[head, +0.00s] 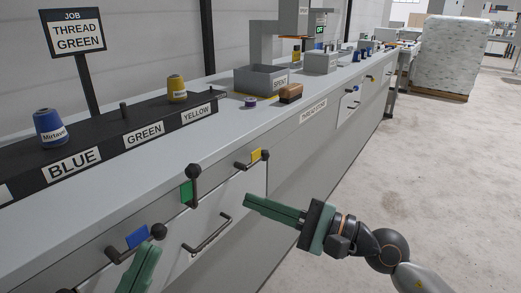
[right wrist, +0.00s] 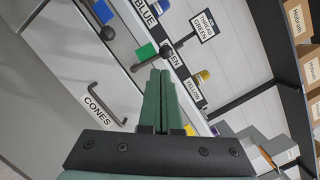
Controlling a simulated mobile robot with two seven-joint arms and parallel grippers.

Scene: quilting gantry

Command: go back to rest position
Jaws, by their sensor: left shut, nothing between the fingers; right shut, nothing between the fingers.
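My right gripper (head: 275,209) reaches in from the right in the head view, shut and empty, in front of the drawer fronts of the long grey counter (head: 210,150). Its closed green fingers also show in the right wrist view (right wrist: 160,95). My left gripper (head: 150,255) shows only in part at the bottom of the head view; its green fingers are shut and empty near the blue-tagged handle (head: 128,243). Most of the left arm is out of view.
A blue thread cone (head: 48,128) stands by the BLUE label and a yellow cone (head: 177,88) by YELLOW; the GREEN peg (head: 124,110) is bare. A sign (head: 76,37) reads "JOB THREAD GREEN". Black-knobbed handles stick out from the counter front. The floor (head: 440,150) at right is clear.

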